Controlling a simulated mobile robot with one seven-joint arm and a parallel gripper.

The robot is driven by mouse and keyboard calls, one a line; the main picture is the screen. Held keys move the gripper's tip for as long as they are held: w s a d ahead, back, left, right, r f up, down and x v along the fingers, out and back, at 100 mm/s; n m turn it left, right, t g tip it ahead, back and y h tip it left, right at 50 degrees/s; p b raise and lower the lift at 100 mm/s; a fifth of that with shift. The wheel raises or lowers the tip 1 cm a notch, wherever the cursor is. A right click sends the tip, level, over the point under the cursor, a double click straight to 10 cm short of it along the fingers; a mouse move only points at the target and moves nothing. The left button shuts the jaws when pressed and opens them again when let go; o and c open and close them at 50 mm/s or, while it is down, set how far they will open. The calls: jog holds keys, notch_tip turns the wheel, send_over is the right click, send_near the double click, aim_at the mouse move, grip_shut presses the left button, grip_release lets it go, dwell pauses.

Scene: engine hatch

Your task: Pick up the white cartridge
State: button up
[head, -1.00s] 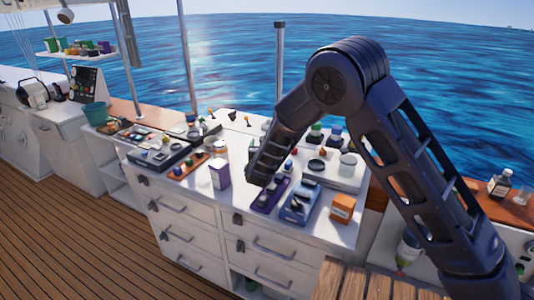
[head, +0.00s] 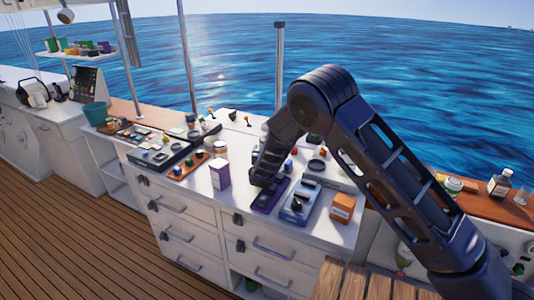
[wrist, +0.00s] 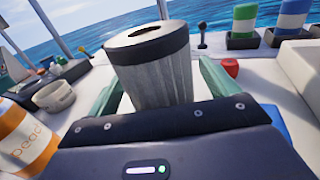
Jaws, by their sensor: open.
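The white cartridge (wrist: 160,78) is a pale, pleated cylinder with a dark cap that has a hole in its top. In the wrist view it stands in the middle, slightly tilted in the picture, with its lower end hidden behind my gripper's body. My gripper (wrist: 160,88) is open, with one green finger on each side of the cartridge. I cannot tell whether either finger touches it. In the head view my gripper (head: 262,180) is low over the white counter, and my arm hides the cartridge.
The white counter (head: 205,205) is crowded. A purple-and-white box (head: 220,174) stands left of my gripper, with a blue tray (head: 300,203) and an orange box (head: 342,208) to its right. In the wrist view, striped bottles (wrist: 243,22) stand behind right and an orange-and-white container (wrist: 22,135) at left.

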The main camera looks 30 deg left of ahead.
jog(key=shift+w+a, duration=0.2)
jog(key=shift+w, duration=0.35)
jog(key=c, duration=1.1)
